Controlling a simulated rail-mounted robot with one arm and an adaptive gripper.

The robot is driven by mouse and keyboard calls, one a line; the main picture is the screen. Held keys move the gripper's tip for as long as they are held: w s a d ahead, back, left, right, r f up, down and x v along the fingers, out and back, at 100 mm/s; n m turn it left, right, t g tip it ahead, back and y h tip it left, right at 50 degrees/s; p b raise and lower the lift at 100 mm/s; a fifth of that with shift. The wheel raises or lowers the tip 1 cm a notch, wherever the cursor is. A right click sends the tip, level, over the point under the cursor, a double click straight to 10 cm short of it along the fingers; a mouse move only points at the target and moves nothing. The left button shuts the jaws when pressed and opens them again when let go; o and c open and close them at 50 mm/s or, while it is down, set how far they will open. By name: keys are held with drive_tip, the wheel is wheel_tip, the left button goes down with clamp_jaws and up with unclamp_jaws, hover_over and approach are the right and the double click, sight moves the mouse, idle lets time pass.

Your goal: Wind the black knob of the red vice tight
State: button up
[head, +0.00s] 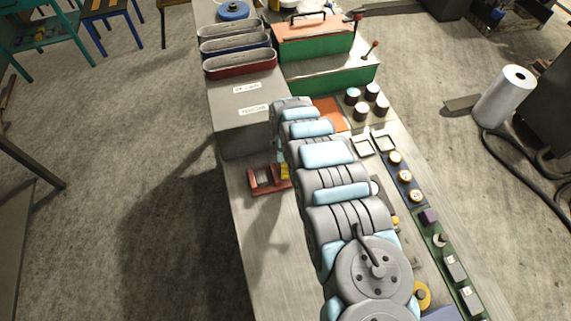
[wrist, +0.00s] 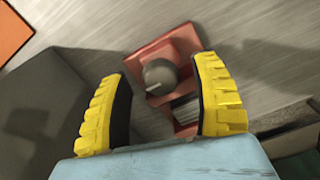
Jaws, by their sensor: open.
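The red vice (head: 266,188) sits on the metal bench beside the grey box, at the bench's left side in the head view. In the wrist view the red vice (wrist: 178,47) lies beyond my fingertips, with its dark round knob (wrist: 160,76) facing the camera. The knob has a pale line on it. My gripper (wrist: 167,90) is open, its two yellow ridged fingers on either side of the knob in the picture. I cannot tell how far the fingertips are from the knob. In the head view my gripper (head: 285,171) shows only partly, close by the vice.
A labelled grey box (head: 240,105) stands close behind the vice. An orange plate (head: 330,113) lies further back.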

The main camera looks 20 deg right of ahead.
clamp_jaws()
